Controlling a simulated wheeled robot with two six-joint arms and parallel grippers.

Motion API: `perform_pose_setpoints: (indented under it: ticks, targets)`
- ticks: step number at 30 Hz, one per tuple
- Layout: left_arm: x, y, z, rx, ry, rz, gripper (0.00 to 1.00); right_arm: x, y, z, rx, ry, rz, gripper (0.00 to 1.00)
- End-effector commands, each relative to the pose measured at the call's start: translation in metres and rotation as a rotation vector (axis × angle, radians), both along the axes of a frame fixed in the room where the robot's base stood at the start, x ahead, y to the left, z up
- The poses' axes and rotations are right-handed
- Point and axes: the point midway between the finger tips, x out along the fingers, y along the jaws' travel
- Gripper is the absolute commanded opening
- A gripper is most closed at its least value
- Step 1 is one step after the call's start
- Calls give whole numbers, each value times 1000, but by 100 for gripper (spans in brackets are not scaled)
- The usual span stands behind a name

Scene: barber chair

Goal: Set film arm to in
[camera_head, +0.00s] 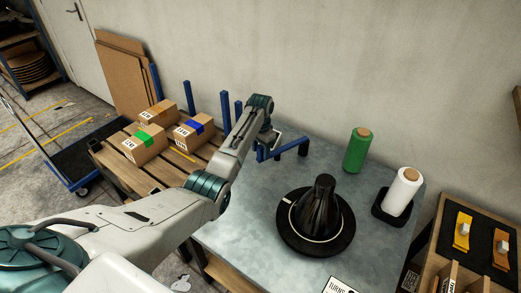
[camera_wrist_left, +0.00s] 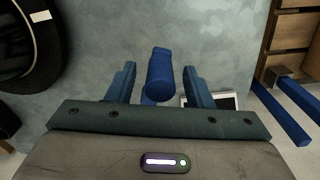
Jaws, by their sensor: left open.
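A blue film arm (camera_head: 292,147) reaches over the grey table at its back left, with a bent end pointing down at its right. In the left wrist view a rounded blue bar (camera_wrist_left: 159,74), which looks like this arm, lies between my fingers. My left gripper (camera_head: 270,142) is over the arm's left part. In the left wrist view its two fingers (camera_wrist_left: 159,84) are open, one on each side of the bar, with gaps visible. My right gripper is not in view. A black turntable (camera_head: 290,236) carries a dark wrapped object (camera_head: 320,205).
A green roll (camera_head: 357,150) and a white roll (camera_head: 401,192) on a black holder stand at the table's right. Boxes (camera_head: 145,143) sit on a pallet at left. A wall is close behind. A small white-framed panel (camera_wrist_left: 226,101) lies near my right finger.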

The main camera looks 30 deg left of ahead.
Motion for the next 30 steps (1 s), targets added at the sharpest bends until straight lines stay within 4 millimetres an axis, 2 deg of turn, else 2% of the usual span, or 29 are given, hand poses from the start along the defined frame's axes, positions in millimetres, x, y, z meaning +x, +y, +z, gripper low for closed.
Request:
perform_pose_setpoints:
  ticks: [3, 11, 14, 18, 19, 26, 30]
  targets:
    - [0, 0, -7, 0, 1, 0, 47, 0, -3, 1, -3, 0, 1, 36]
    - [0, 0, -9, 0, 0, 0, 47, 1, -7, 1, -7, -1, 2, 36]
    - [0, 0, -9, 1, 0, 0, 31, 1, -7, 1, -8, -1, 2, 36]
    - [0, 0, -8, 0, 0, 0, 4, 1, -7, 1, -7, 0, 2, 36]
    - [0, 0, -8, 0, 0, 0, 0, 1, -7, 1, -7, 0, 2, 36]
    - [-1, -2, -7, 0, 1, 6, 0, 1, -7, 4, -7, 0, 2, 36]
    - [-4, -11, -5, 0, 2, 37, 0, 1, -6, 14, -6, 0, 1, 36]
